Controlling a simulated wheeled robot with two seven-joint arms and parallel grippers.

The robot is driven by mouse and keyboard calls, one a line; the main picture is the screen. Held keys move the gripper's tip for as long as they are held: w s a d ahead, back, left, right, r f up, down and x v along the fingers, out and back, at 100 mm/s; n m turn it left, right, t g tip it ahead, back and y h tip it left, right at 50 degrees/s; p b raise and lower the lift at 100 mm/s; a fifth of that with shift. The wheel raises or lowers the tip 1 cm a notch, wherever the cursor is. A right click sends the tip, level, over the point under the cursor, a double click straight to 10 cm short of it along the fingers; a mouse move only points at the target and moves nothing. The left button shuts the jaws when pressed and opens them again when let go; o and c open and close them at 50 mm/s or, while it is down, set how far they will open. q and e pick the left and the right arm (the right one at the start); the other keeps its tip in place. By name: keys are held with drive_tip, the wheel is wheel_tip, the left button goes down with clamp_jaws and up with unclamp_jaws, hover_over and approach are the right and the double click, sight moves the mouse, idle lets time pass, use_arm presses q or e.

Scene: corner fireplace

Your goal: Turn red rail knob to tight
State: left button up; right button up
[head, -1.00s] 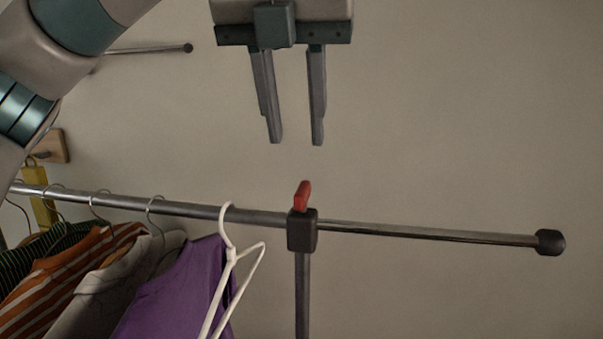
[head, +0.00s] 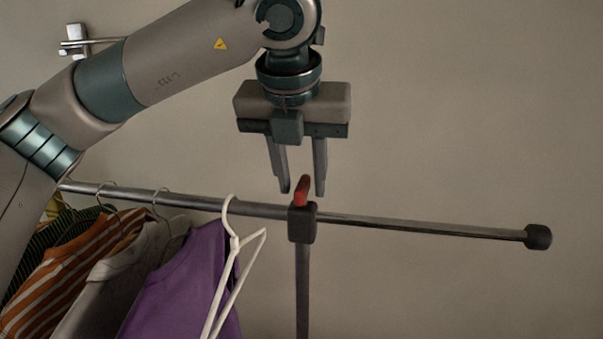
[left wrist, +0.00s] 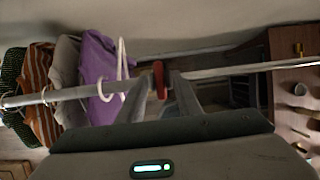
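The red rail knob (head: 302,191) stands upright, slightly tilted, on the dark clamp block (head: 302,222) where the metal rail meets the upright post. My left gripper (head: 302,192) points down from above, its two fingers apart. The fingertips are at the height of the knob's top, one on each side of it in the head view. The left wrist view also shows the knob (left wrist: 158,79) between the open fingers (left wrist: 160,92). I cannot see clear contact. My right gripper is in neither view.
A white hanger (head: 235,243) hangs on the rail just left of the clamp. Purple (head: 190,280), grey and striped clothes hang farther left. The rail (head: 420,227) runs bare to a black end cap (head: 538,237). The wall behind the right side is clear.

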use_arm(q)
clamp_jaws()
